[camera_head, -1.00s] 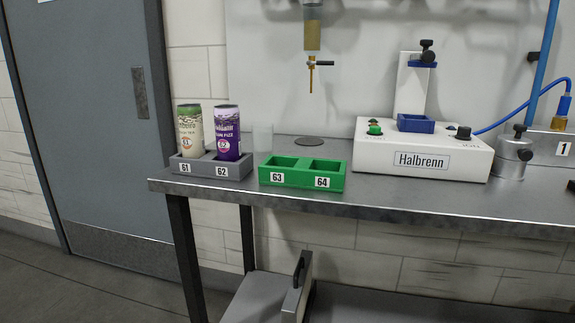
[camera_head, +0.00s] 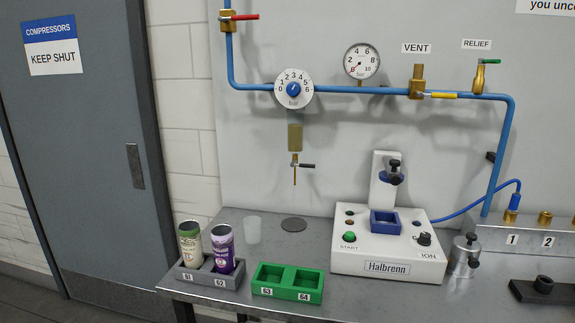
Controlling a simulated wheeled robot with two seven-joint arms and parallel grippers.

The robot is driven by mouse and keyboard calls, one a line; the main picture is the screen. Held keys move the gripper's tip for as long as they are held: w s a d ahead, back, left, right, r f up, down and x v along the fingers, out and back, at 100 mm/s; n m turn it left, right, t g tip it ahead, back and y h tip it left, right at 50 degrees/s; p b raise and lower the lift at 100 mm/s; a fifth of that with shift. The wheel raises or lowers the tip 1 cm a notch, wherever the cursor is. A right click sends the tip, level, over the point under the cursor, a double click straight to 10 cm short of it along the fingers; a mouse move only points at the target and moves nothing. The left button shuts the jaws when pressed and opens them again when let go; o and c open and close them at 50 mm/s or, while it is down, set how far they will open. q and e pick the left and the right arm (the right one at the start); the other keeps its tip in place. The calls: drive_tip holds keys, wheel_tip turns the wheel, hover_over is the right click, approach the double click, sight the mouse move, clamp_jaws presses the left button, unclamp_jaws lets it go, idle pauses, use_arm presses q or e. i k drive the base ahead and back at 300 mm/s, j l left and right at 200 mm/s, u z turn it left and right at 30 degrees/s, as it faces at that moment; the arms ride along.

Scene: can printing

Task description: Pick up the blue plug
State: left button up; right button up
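The blue plug (camera_head: 515,201) stands upright on a brass fitting at the socket rail on the right, above the label 1. A blue cable (camera_head: 467,208) runs from it, drooping left to the back of the white Halbrenn machine (camera_head: 385,252). A second brass socket (camera_head: 545,217), above the label 2, has nothing in it; another brass socket shows at the right edge. Neither of my grippers is in view.
A grey holder (camera_head: 205,278) with two cans and an empty green holder (camera_head: 287,284) stand at the front left. A metal cylinder (camera_head: 463,258) stands right of the machine, and a dark block (camera_head: 543,289) lies at the right. Blue pipe (camera_head: 508,140) runs down behind the cable.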

sight(515, 199)
drive_tip(key=z, duration=1.5)
drive_tip(key=i+l, duration=0.2)
drive_tip(key=i, duration=0.25)
drive_tip(key=i+l+u, duration=0.15)
drive_tip(key=i, duration=0.3)
drive_tip(key=i+l, duration=0.25)
drive_tip(key=i, duration=0.2)
